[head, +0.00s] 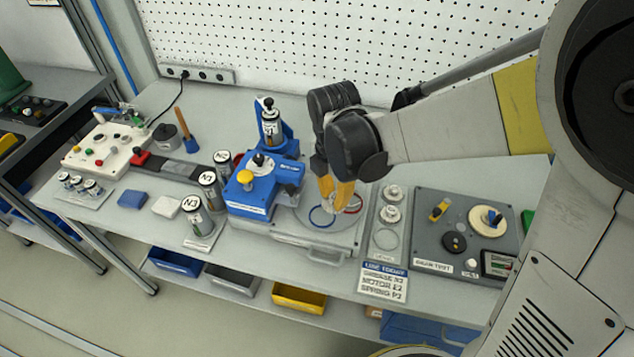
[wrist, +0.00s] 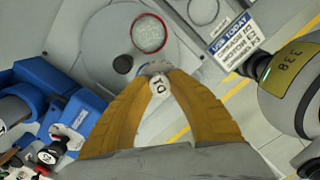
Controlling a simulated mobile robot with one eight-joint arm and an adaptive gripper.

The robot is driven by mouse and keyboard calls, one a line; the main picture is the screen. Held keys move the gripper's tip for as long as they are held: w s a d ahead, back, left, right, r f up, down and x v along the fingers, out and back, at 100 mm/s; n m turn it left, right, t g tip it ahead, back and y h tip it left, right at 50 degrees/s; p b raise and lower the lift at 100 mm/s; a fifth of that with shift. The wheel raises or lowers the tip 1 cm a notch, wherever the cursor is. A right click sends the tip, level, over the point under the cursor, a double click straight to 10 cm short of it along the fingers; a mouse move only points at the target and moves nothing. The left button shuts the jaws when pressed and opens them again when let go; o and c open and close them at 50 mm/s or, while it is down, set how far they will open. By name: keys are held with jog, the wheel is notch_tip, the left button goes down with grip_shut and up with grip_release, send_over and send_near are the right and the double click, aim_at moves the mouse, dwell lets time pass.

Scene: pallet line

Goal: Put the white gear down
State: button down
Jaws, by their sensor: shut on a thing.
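My gripper (head: 336,204) points down over a round grey plate at the middle of the bench. Its yellow fingers are shut on a small white piece, the white gear (wrist: 158,84), which shows between the fingertips in the wrist view with dark lettering on it. The fingers hide most of it in the head view. A blue ring (head: 321,216) and a red ring (head: 354,204) mark the plate. The fingertips are close to the blue ring. The red ring (wrist: 149,33) looks empty in the wrist view. I cannot tell whether the gear touches the plate.
A blue machine (head: 262,185) stands just left of the plate. On the right, a grey strip holds two pale round parts (head: 391,203), and a dark test panel (head: 465,235) lies beyond.

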aim_at(322, 217)
jog(key=a+f, duration=0.1)
jog(key=a, duration=0.1)
jog(key=shift+w+a+f, duration=0.3)
jog(key=shift+f, duration=0.1)
jog(key=shift+f+b, duration=1.05)
jog(key=shift+f, duration=0.85)
jog(key=shift+f, duration=0.25)
jog(key=c, duration=1.4)
grip_release()
jog(key=shift+o, duration=0.2)
jog(key=shift+r, duration=0.1)
